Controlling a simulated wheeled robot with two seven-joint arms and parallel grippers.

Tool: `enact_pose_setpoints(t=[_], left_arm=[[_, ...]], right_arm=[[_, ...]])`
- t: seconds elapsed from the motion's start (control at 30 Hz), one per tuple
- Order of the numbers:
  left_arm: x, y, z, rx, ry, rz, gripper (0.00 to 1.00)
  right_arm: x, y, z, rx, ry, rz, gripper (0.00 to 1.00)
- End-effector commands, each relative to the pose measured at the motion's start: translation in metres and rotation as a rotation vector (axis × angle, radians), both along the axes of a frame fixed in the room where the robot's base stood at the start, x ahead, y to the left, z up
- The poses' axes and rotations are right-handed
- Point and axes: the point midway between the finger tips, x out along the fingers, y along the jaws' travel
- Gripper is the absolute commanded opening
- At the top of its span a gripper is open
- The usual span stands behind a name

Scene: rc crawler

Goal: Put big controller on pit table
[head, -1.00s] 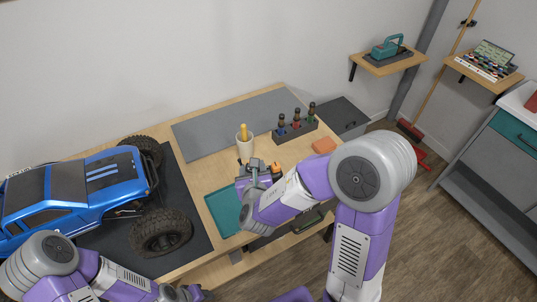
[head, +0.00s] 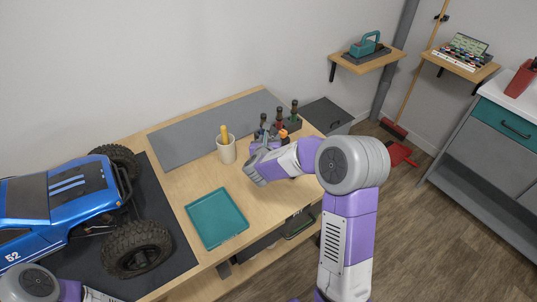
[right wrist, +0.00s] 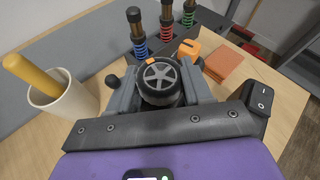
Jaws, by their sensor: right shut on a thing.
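My right gripper (head: 264,150) is shut on the big controller, a dark body with a black spoked wheel (right wrist: 160,78) between the fingers in the right wrist view. An orange part (right wrist: 188,48) shows just beyond the wheel. In the head view the controller is mostly hidden by the gripper, with the orange part (head: 284,133) showing. The gripper is over the wooden pit table (head: 185,185), between the cup and the shock rack. I cannot tell whether the controller touches the tabletop. My left gripper is out of view.
A white cup (head: 226,152) with a yellow handle stands left of the gripper. A rack of shocks (head: 292,123) is close behind it. A reddish-brown block (right wrist: 223,62) lies nearby. An empty teal tray (head: 217,217) and a blue truck (head: 75,195) are to the left.

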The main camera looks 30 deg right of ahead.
Motion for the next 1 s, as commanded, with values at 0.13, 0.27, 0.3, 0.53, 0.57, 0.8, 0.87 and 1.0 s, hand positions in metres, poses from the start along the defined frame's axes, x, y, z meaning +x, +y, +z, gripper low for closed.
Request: enact_pose_setpoints(t=[0.13, 0.27, 0.3, 0.53, 0.57, 0.8, 0.87, 1.0], left_arm=[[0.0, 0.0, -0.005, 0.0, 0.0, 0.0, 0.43], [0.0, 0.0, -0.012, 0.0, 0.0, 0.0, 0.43], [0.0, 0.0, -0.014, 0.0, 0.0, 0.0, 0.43], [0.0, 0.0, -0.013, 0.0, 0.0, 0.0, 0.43], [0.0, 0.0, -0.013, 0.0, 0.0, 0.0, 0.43], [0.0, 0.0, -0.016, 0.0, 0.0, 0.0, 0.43], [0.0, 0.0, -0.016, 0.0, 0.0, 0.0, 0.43], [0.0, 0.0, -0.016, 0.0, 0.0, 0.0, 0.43]], right_arm=[[0.0, -0.001, -0.011, -0.002, -0.002, -0.001, 0.0], [0.0, 0.0, -0.032, -0.001, -0.001, -0.001, 0.0], [0.0, 0.0, -0.036, -0.001, -0.002, 0.0, 0.0], [0.0, 0.0, -0.038, -0.001, -0.004, -0.001, 0.0], [0.0, 0.0, -0.038, -0.001, -0.004, -0.001, 0.0], [0.0, 0.0, -0.041, 0.0, -0.002, 0.0, 0.65], [0.0, 0.0, -0.041, 0.0, -0.002, 0.0, 0.74], [0.0, 0.0, -0.04, 0.0, -0.002, 0.0, 0.75]])
